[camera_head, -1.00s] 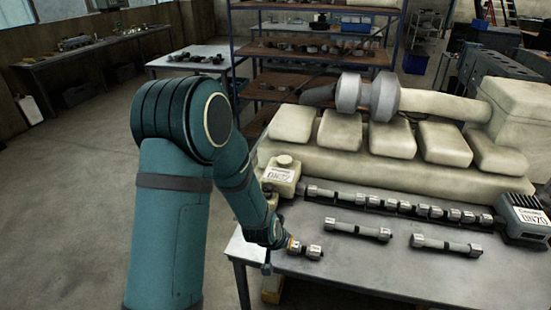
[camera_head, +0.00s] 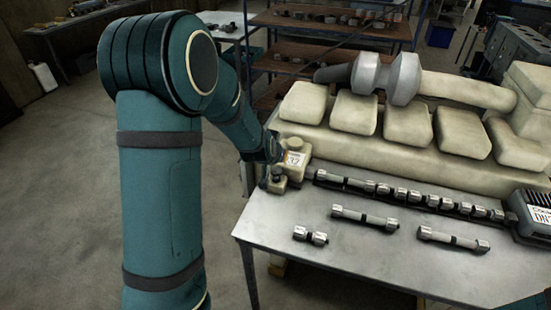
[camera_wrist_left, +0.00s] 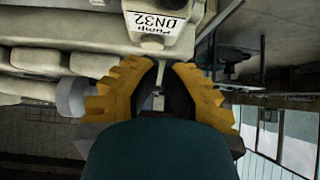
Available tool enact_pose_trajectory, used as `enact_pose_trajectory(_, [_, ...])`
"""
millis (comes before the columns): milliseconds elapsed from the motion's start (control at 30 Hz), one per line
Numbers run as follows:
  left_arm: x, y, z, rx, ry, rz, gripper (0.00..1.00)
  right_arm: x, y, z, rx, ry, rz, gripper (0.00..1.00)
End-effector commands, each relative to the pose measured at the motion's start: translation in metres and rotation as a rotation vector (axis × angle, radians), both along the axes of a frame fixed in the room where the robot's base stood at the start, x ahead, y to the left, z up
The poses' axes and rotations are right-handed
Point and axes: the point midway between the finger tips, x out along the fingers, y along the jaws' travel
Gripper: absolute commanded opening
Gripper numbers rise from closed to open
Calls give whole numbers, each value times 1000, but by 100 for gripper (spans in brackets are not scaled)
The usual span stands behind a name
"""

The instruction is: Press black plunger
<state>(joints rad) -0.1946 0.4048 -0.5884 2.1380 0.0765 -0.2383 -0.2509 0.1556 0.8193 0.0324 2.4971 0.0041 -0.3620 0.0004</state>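I cannot make out a black plunger in either view. A cream pump box (camera_head: 296,147) with a white label stands at the table's back left corner. In the left wrist view a cream housing labelled "Pump DN32" (camera_wrist_left: 158,20) appears upside down, just beyond my fingers. My left gripper (camera_wrist_left: 162,66) shows there as two yellow fingers with black inner sides. Their tips are close together, with a narrow gap seeming to lie between them. In the head view my left forearm ends beside the pump box and the fingers are hidden. My right gripper is out of view.
A short metal shaft piece (camera_head: 310,236) lies on the grey table (camera_head: 290,275). Longer pieces (camera_head: 364,217) (camera_head: 453,240) and a segmented shaft (camera_head: 410,196) lie nearby. A large cream engine casting (camera_head: 400,150) fills the back. A labelled grey box (camera_head: 533,215) is at right. The table front is clear.

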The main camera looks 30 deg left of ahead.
Motion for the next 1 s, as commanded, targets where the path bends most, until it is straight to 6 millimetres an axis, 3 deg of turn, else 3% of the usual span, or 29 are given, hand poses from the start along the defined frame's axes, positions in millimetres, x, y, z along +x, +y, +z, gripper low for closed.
enact_pose_trajectory(400, [52, 15, -61, 0, 4, 1, 0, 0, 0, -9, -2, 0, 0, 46])
enact_pose_trajectory(700, [51, 15, -91, -1, 2, 1, 0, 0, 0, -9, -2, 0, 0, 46])
enact_pose_trajectory(1000, [51, 15, -94, -1, 1, -1, 0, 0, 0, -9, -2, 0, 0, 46])
